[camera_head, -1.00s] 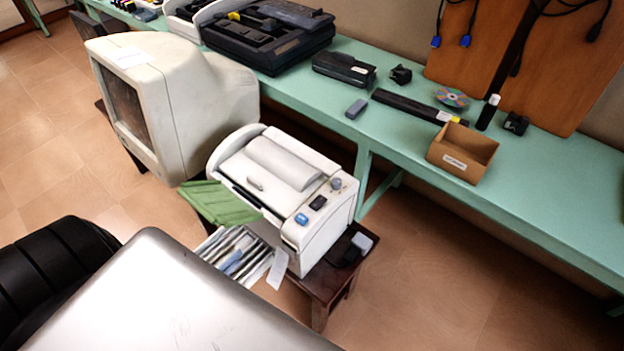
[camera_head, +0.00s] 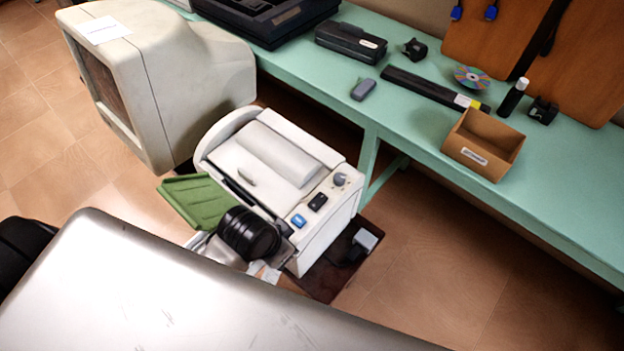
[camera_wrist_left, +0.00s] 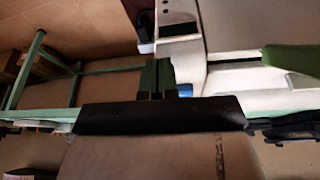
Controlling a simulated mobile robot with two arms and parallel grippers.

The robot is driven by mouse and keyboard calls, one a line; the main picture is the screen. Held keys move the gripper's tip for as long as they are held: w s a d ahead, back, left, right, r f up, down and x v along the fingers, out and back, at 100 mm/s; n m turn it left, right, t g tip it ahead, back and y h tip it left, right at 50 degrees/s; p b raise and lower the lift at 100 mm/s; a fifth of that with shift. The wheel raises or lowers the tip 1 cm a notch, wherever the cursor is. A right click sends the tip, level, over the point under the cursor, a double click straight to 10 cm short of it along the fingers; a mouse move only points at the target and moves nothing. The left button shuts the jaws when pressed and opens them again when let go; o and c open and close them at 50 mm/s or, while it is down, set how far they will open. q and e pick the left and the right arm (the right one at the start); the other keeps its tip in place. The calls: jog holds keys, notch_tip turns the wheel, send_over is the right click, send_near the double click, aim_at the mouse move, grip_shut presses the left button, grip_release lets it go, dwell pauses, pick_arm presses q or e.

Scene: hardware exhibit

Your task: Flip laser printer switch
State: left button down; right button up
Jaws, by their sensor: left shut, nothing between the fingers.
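The white laser printer (camera_head: 265,165) stands on a low dark stool in the head view. Along its right edge are a blue button (camera_head: 299,221), a black switch (camera_head: 317,201) and a grey knob (camera_head: 340,179). A green tray (camera_head: 200,200) sticks out at its front left. A black round part of my left arm is in front of the printer's near side; the fingers are not clear there. In the left wrist view my left gripper (camera_wrist_left: 157,66) is shut and empty, with the white printer body (camera_wrist_left: 235,82) just beyond it. The switch's position is too small to tell. My right gripper is out of view.
A large beige monitor (camera_head: 150,70) stands left of the printer. A green bench (camera_head: 420,145) runs behind, bearing a cardboard box (camera_head: 484,146) and several devices. A grey plug-like adapter (camera_head: 364,240) lies beside the printer. Floor is clear at right.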

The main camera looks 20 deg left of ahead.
pick_arm(q)
jog(key=w+d+r+m+h, duration=0.2)
jog(key=w+d+m, duration=0.2)
jog(key=w, duration=0.1)
notch_tip(320, 180, up, 7)
jog(key=m+g, duration=0.3)
jog(key=m, duration=0.6)
send_over(323, 198)
jog(key=s, duration=0.2)
jog(key=w+a+r+m+g, duration=0.1)
jog(key=w+a+r+m, duration=0.2)
jog(key=r, duration=0.3)
jog(key=shift+a+r+m+g+y, duration=0.25)
jog(key=shift+a+m+g+y, duration=0.05)
jog(key=shift+m+y, duration=0.1)
jog(key=shift+w, duration=0.1)
jog(key=x, duration=0.4)
jog(key=p+x, duration=0.1)
jog(key=x, duration=0.7)
jog(key=shift+w+a+f, duration=0.1)
jog(key=shift+a+f, duration=0.15)
jog(key=shift+f, duration=0.8)
